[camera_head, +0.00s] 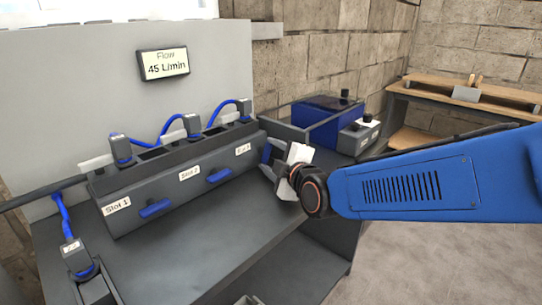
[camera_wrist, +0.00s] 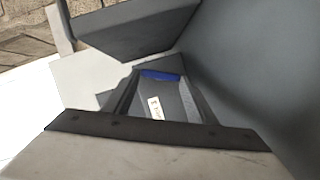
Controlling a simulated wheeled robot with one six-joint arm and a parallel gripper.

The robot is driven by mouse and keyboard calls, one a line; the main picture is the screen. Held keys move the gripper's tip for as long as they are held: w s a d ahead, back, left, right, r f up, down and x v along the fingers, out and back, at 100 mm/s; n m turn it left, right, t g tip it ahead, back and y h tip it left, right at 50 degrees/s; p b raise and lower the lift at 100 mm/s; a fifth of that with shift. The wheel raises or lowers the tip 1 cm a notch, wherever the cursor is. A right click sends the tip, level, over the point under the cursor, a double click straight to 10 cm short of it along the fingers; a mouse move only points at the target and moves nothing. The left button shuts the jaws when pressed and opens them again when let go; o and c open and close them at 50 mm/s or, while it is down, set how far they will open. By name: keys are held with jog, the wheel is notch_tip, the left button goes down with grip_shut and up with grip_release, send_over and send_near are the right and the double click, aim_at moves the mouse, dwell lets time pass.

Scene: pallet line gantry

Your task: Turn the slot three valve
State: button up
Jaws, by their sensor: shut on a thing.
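The dark grey manifold (camera_head: 170,190) carries labels for slot 1, slot 2 and slot 3. The slot three valve's blue handle (camera_head: 266,153) shows at the right end, beside the slot 3 label (camera_head: 243,150). My gripper (camera_head: 270,165) is at this handle and shut on it; its fingers partly hide it. In the wrist view, my gripper's jaws (camera_wrist: 142,92) frame the centre, with a blue strip (camera_wrist: 160,75) and a small white label (camera_wrist: 155,107) between them; I cannot tell which slot that label belongs to.
The slot 1 handle (camera_head: 155,208) and slot 2 handle (camera_head: 219,175) lie along the manifold's front. A flow display (camera_head: 163,65) on the panel reads 45 L/min. A blue box (camera_head: 328,115) stands behind my gripper. The bench top (camera_head: 190,240) before the manifold is clear.

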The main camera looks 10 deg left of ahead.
dwell(0.4)
jog(key=o, duration=1.1)
jog(key=shift+a, duration=0.1)
jog(key=shift+c, duration=0.2)
jog(key=shift+w+r+m+g, duration=0.15)
jog(key=shift+m+g, duration=0.2)
jog(key=shift+m, duration=0.3)
jog(key=shift+r+m+g, duration=0.1)
jog(key=shift+m+g, duration=0.25)
jog(key=shift+m, duration=0.3)
jog(key=shift+w+d+r+m+g, duration=0.15)
jog(key=shift+m+g, duration=0.35)
jog(key=shift+m, duration=0.25)
jog(key=shift+w+d+r+m+g, duration=0.15)
jog(key=shift+m+g, duration=0.35)
jog(key=shift+m, duration=0.25)
jog(key=shift+d+m+g+y, duration=0.1)
jog(key=shift+m+g+y, duration=0.2)
jog(key=shift+m+g, duration=0.35)
